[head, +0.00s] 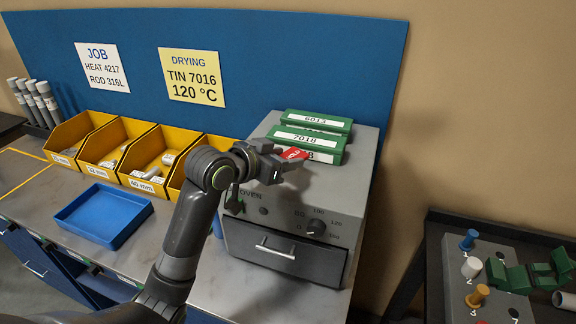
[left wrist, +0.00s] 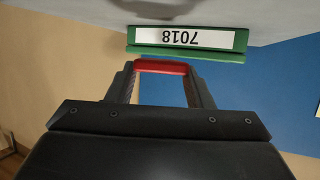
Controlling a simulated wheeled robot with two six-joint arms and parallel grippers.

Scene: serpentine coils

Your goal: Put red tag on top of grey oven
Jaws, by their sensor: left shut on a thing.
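The red tag (head: 294,153) is held at the tip of my left gripper (head: 284,163), over the top of the grey oven (head: 333,186). In the left wrist view the red tag (left wrist: 160,67) lies between the two fingers of the left gripper (left wrist: 161,82), which are shut on it. Green tins (head: 311,139) with white labels rest on the oven top just behind the tag; the tag covers part of a lower label. The 7018 tin (left wrist: 187,43) shows just beyond the tag in the wrist view. I cannot tell whether the tag touches the oven. My right gripper is out of view.
Yellow bins (head: 112,141) with metal parts line the bench left of the oven, with a blue tray (head: 104,217) in front. The oven's front has a knob (head: 316,227) and a drawer handle (head: 275,248). The oven top's right front is bare. A dark side table stands right.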

